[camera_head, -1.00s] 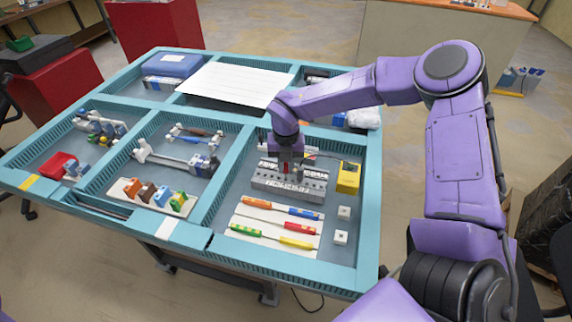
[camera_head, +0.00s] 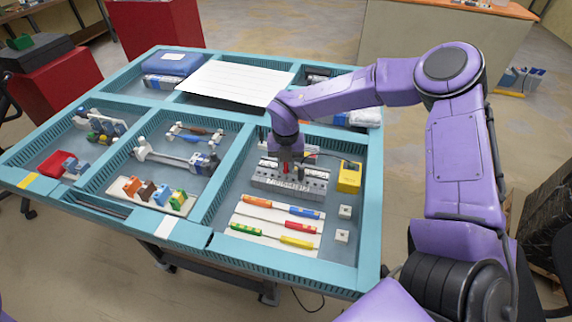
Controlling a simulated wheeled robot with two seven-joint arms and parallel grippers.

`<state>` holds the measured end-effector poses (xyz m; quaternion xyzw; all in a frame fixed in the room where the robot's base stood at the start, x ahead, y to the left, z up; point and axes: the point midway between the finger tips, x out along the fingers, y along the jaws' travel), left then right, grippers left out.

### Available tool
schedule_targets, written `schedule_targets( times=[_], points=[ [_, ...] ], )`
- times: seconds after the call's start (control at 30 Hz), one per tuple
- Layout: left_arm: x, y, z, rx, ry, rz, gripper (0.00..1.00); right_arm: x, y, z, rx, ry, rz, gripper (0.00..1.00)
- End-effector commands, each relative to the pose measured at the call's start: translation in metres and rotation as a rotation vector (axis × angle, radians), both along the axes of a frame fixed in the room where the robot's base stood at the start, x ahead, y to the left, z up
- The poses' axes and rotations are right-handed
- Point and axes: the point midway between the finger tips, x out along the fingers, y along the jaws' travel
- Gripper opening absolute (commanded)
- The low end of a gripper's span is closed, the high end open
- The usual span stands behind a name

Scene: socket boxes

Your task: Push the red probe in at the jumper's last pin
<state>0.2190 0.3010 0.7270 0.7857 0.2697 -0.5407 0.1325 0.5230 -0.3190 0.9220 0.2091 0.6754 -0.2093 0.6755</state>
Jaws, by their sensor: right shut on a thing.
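My right gripper (camera_head: 286,158) is above the grey socket block (camera_head: 290,188) in the right compartment of the teal table. It is shut on a small red piece, the red probe (camera_head: 286,168), held roughly upright. The lower end of the probe is too small and too close to the block to tell whether it is in a hole. The jumper and its pins cannot be made out; the gripper hides part of the block's back row. My left gripper is not in view.
A yellow box (camera_head: 349,177) stands right of the block. Teal divider walls (camera_head: 222,185) bound the compartment. Other compartments hold small parts.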

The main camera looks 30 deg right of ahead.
Motion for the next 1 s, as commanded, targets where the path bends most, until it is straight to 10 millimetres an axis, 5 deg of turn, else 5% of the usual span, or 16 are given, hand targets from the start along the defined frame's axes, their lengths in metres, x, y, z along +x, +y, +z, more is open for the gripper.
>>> schedule_targets(
  times=[1.0],
  points=[
    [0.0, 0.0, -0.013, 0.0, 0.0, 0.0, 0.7, -0.001, 0.0, -0.017, 0.0, 0.0, 0.0, 0.0]
  ],
)
